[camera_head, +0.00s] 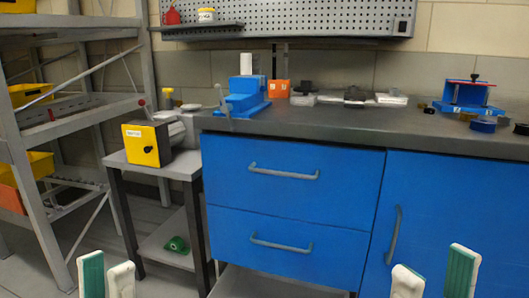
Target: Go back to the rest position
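My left gripper (106,272) shows at the bottom left edge, with two white-and-teal fingertips pointing up. A narrow gap shows between them, and nothing is in it. My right gripper (435,268) shows at the bottom right edge, in front of the blue cabinet (300,200). Its fingertips stand clearly apart with nothing between them. Only the fingertips of both grippers are in view. Neither visibly touches anything.
A dark worktop (340,122) carries a blue vise (242,95), an orange box (279,88) and small parts. A side table (165,172) holds a yellow-fronted machine (146,144). A grey shelf rack (35,190) stands left. Grey floor (100,245) shows between them.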

